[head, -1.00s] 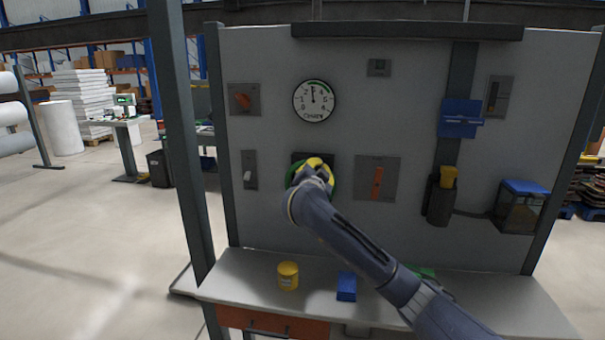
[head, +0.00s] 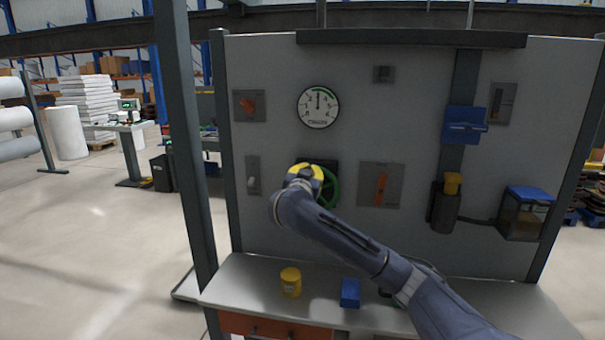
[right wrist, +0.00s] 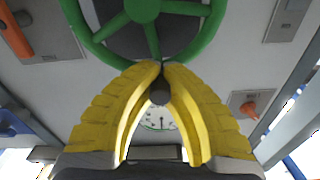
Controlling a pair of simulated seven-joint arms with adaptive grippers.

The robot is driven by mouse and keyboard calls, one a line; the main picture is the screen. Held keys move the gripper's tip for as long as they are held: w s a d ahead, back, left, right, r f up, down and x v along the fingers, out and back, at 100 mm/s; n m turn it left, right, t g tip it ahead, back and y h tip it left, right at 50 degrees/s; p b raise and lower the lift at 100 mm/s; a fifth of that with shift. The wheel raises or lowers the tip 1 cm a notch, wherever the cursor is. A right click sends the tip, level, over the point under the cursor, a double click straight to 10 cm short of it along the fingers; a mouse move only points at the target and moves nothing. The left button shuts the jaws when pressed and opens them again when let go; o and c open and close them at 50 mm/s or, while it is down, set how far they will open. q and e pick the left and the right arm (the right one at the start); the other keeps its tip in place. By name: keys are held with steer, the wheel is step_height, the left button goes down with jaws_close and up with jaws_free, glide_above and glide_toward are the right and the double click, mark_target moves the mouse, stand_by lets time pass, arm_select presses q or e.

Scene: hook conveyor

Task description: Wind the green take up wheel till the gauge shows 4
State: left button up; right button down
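The green wheel (head: 335,188) is mounted on the grey panel, its left part hidden behind my right arm. My right gripper (head: 312,180) has yellow fingers and is at the wheel's left side. In the right wrist view the wheel (right wrist: 141,10) is at the top, and the fingers of my right gripper (right wrist: 161,66) meet at its rim, closed around a dark grey handle knob (right wrist: 160,92). The round white gauge (head: 318,107) hangs above the wheel. Its needle points about straight up, with a green arc at upper right; the numerals are too small to read surely. My left gripper is not in view.
An orange switch (head: 381,189) is right of the wheel, a grey lever (head: 253,177) left, and an orange knob (head: 250,105) upper left. A yellow can (head: 291,282) and a blue block (head: 350,293) stand on the bench (head: 245,285) below my arm.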

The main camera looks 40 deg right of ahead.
steer(key=c, duration=2.1)
jaws_free()
steer(key=shift+a+f, duration=0.15)
steer(key=shift+f, duration=0.4)
steer(key=o, duration=0.6)
steer(key=shift+r, duration=0.1)
steer(key=shift+o, duration=1)
steer(key=shift+r, duration=0.2)
steer(key=v, duration=0.7)
steer(key=shift+s, duration=0.2)
